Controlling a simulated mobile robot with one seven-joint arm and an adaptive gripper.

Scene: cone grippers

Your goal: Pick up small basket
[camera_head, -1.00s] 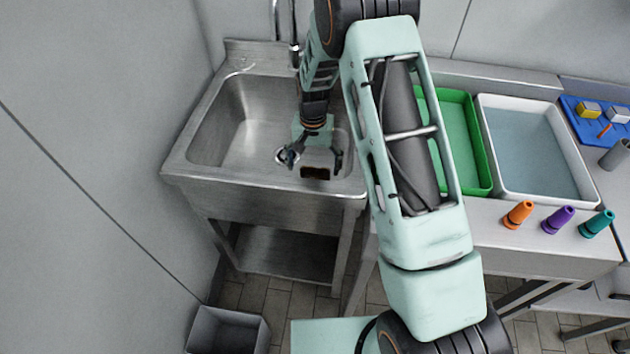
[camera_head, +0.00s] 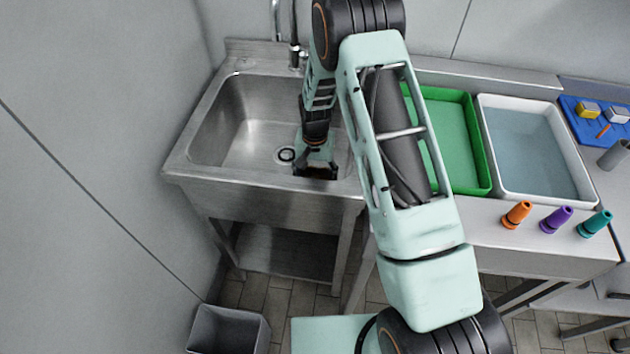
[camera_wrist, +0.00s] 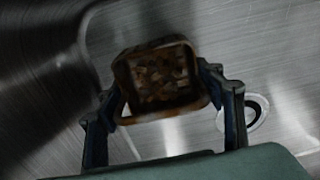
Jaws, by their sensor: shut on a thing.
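The small basket (camera_wrist: 158,78) is a brown, square, open-topped container that looks rusty, with a pattern showing inside. In the wrist view it sits between the two fingers of my gripper (camera_wrist: 167,105), which is shut on its sides. In the head view the basket (camera_head: 316,172) is a dark shape at the near right inside corner of the steel sink (camera_head: 212,177). My gripper (camera_head: 316,165) reaches down over it there and mostly hides it. I cannot tell whether the basket touches the sink floor.
The sink drain (camera_head: 284,154) lies just left of my gripper. The sink's near wall is close. A green tray (camera_head: 485,170) and a white tray of water (camera_head: 587,185) stand to the right. Orange (camera_head: 517,214), purple (camera_head: 556,219) and teal (camera_head: 595,223) cones stand on the counter.

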